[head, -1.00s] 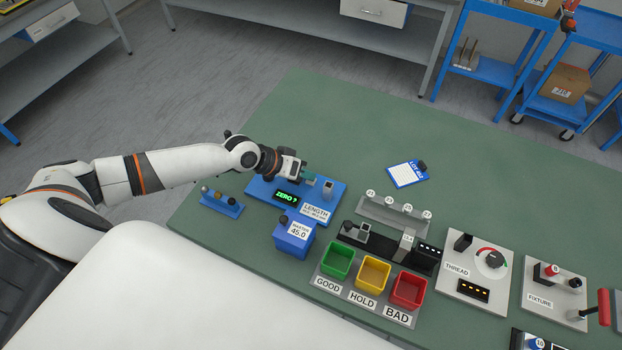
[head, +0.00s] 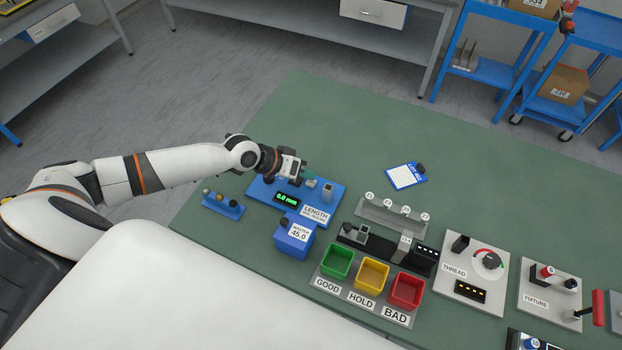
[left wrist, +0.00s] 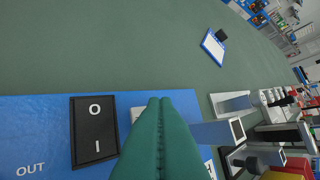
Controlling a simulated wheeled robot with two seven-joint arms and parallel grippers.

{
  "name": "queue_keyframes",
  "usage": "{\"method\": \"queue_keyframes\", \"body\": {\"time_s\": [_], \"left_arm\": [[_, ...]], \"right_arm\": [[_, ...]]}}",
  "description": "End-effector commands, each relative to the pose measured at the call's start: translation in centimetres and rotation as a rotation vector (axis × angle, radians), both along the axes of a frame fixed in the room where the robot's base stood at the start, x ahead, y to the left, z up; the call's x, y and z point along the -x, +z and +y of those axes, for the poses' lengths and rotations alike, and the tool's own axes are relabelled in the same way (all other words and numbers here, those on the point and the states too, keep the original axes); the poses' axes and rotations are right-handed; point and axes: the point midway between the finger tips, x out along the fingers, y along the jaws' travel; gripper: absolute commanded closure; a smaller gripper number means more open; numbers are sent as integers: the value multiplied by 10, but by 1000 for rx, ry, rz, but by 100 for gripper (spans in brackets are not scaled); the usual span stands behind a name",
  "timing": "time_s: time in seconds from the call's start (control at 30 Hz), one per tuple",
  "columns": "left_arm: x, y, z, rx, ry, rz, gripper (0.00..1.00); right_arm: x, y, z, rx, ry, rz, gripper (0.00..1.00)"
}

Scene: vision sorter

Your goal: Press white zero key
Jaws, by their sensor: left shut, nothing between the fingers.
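The blue length gauge (head: 262,190) stands at the left of the green bench, and its display (head: 287,199) reads 0.0 mm in green. My left gripper (head: 309,174), with teal fingers, is shut and empty over the back part of the gauge. In the left wrist view its closed fingers (left wrist: 160,103) point down over the blue base (left wrist: 35,125), beside a black O/I rocker switch (left wrist: 95,130). A pale edge (left wrist: 136,113) shows beside the fingertips; it may be the white zero key, mostly hidden by them. Contact cannot be told. My right gripper is out of view.
A grey post (head: 328,190) rises from the gauge right of the fingers. A blue master block (head: 294,238) stands in front. Green (head: 338,261), yellow (head: 372,276) and red (head: 407,290) bins are further right. The bench behind the gauge is clear.

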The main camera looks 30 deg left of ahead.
Motion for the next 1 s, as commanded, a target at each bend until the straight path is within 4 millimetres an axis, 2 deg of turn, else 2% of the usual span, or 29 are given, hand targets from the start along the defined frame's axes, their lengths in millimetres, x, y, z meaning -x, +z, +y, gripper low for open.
{"method": "queue_keyframes", "body": {"time_s": [0.27, 0.73, 1.0], "left_arm": [[0, 3, 0, 0, 0, 0, 100], [0, 49, 0, 0, 0, 0, 100], [0, 49, 0, 0, 0, 0, 100]], "right_arm": [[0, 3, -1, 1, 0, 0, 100], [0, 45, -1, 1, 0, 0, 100], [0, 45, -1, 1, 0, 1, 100]]}}
